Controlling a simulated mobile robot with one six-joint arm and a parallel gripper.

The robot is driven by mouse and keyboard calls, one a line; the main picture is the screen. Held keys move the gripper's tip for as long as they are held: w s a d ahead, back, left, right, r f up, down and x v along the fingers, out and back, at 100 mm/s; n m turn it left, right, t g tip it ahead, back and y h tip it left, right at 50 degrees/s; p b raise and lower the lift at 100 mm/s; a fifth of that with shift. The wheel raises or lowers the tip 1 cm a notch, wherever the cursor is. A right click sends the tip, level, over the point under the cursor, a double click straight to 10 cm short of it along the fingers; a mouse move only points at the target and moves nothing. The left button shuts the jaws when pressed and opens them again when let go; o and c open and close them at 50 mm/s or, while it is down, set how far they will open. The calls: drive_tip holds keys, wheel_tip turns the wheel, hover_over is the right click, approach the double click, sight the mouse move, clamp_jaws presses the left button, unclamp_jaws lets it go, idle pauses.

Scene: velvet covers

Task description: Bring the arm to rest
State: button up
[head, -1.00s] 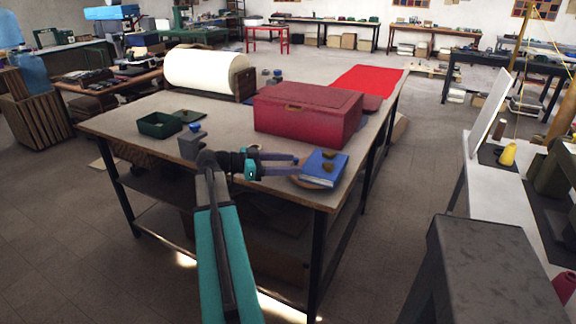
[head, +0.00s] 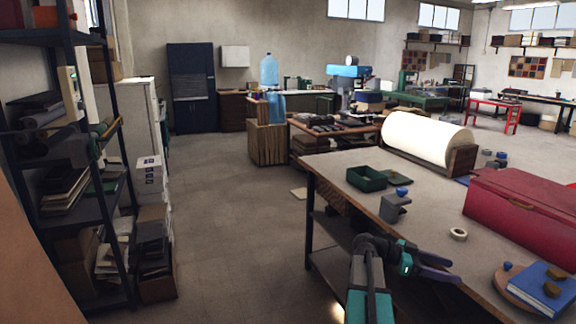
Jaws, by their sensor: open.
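My gripper (head: 452,268) is at the end of my teal and black arm, over the near edge of the workbench (head: 335,166). Its two purple-grey fingers are apart and nothing shows between them. They point right, towards a round wooden board (head: 503,287) that carries a blue book (head: 545,285) with small brown pieces on it. The fingers look apart from the board and the book. The underside of the gripper is hidden.
On the bench are a grey clamp-like block (head: 394,210), a tape roll (head: 458,234), a green tray (head: 366,180), a red box (head: 520,215) and a large white roll (head: 425,138). A dark shelf rack (head: 75,185) stands left. The floor (head: 235,225) between is clear.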

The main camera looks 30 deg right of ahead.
drive_tip(key=w+a+f+n+t, duration=0.2)
drive_tip(key=w+a+f+n, duration=0.1)
drive_tip(key=w+a+f, duration=0.4)
drive_tip(key=w+a+f+n+t, duration=0.1)
drive_tip(key=w+a+f+n, duration=0.1)
drive_tip(key=w+a+f, duration=0.5)
drive_tip(key=a+f+n+t, duration=0.3)
drive_tip(key=a+f+n, duration=0.2)
drive_tip(key=a+f, duration=0.9)
drive_tip(key=s+a+f+n+y, duration=0.3)
drive_tip(key=s+a+f+n, duration=0.2)
drive_tip(key=a+f, duration=0.3)
drive_tip(key=s+a+f+n+y, duration=0.4)
drive_tip(key=a+f, duration=0.4)
drive_tip(key=a, duration=0.6)
drive_tip(key=s+a+f+n+y, duration=0.3)
drive_tip(key=s+a+f+n, duration=0.3)
drive_tip(key=a, duration=0.5)
wheel_tip(320, 180, down, 2)
drive_tip(key=shift+f+n+y, duration=0.1)
drive_tip(key=shift+n+y, duration=0.3)
drive_tip(key=shift+n, duration=0.3)
drive_tip(key=shift+a, duration=0.1)
